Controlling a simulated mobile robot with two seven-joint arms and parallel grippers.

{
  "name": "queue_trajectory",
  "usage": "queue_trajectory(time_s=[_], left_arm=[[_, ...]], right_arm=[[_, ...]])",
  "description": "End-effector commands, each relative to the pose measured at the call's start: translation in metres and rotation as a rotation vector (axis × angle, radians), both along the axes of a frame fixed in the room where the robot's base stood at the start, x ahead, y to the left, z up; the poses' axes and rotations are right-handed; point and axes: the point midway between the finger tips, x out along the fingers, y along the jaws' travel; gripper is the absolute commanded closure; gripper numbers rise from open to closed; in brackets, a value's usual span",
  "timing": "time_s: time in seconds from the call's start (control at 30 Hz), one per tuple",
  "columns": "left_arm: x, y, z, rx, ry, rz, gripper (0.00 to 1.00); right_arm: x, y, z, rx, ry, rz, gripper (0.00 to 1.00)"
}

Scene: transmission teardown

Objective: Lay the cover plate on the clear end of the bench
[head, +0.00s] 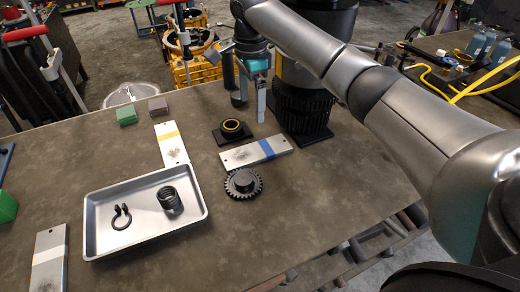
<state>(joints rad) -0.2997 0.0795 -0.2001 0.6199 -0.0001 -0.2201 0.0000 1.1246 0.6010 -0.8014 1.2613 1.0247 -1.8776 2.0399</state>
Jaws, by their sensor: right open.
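Three flat metal plates lie on the bench (320,195), and I cannot tell which is the cover plate. One with a blue band (255,152) lies right of centre, one with a yellow band (172,144) lies left of it, and one with a pale band (49,262) lies at the front left, partly cut off. My right gripper (250,108) is open, pointing down beyond the blue-banded plate, beside the dark ribbed housing (303,105). No plate is between its fingers. My left gripper is not in view.
A grey tray (146,247) holds a snap ring (121,217) and a black spring (170,199). A black gear (243,183) and a yellow-ringed black block (232,131) stand nearby. Green (126,115) and grey-brown (158,106) blocks sit at the back. The front right bench top is bare.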

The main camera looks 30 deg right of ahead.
Motion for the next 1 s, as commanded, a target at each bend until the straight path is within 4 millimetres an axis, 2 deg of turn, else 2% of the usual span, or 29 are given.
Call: queue_trajectory(time_s=[0.17,0.5,0.77,1.0], left_arm=[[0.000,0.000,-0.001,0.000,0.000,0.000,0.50],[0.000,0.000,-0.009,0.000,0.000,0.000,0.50],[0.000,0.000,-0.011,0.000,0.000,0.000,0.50],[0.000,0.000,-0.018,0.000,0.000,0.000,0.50]], right_arm=[[-0.007,0.002,-0.015,0.008,0.035,-0.013,0.00],[-0.006,0.001,-0.084,0.008,0.031,-0.012,0.00],[-0.005,0.001,-0.104,0.008,0.029,-0.011,0.00],[-0.003,-0.003,-0.139,0.007,0.030,-0.011,0.00]])
